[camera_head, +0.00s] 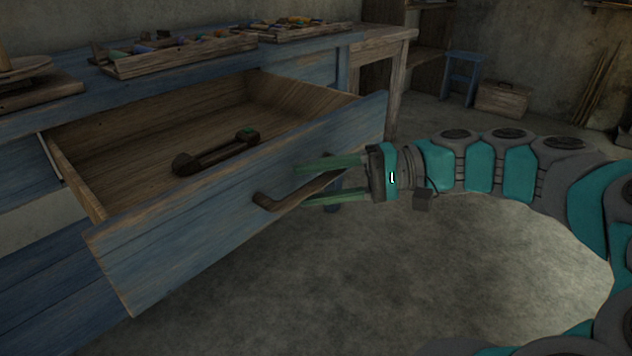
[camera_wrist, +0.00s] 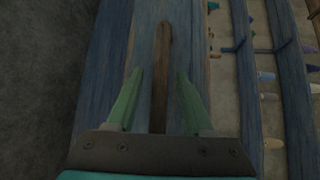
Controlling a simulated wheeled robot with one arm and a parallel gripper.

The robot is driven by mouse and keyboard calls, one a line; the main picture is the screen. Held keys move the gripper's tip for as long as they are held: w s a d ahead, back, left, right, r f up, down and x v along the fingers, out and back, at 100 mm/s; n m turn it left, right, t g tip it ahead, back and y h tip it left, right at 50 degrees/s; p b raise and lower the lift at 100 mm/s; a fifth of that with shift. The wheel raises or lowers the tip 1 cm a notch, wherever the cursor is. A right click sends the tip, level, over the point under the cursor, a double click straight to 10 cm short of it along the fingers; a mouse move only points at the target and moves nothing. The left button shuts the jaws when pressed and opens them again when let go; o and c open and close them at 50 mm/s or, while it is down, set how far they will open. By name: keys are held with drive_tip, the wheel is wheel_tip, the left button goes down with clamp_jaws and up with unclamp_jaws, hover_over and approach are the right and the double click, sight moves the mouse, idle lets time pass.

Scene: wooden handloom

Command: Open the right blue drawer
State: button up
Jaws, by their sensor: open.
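The blue drawer (camera_head: 240,205) stands pulled far out of the blue wooden table. A brown wooden handle (camera_head: 290,192) sticks out from its front. My gripper (camera_head: 312,180) is open, with its green fingers above and below the handle at the drawer's front. In the wrist view, the handle (camera_wrist: 160,85) runs between my two fingers (camera_wrist: 160,95), with a gap visible on both sides. The drawer front (camera_wrist: 115,60) lies behind it. A dark wooden tool (camera_head: 215,155) lies inside the drawer.
Trays with colourful items (camera_head: 180,54) stand on the tabletop (camera_head: 60,112). A blue stool (camera_head: 461,75) and a wooden box (camera_head: 503,98) stand by the far wall. The grey floor (camera_head: 400,270) in front of the drawer is clear. Spools (camera_wrist: 270,98) show at the right of the wrist view.

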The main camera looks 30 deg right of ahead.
drive_tip(key=v, duration=0.7)
drive_tip(key=shift+s+d+p, duration=0.2)
drive_tip(key=shift+d+p, duration=0.15)
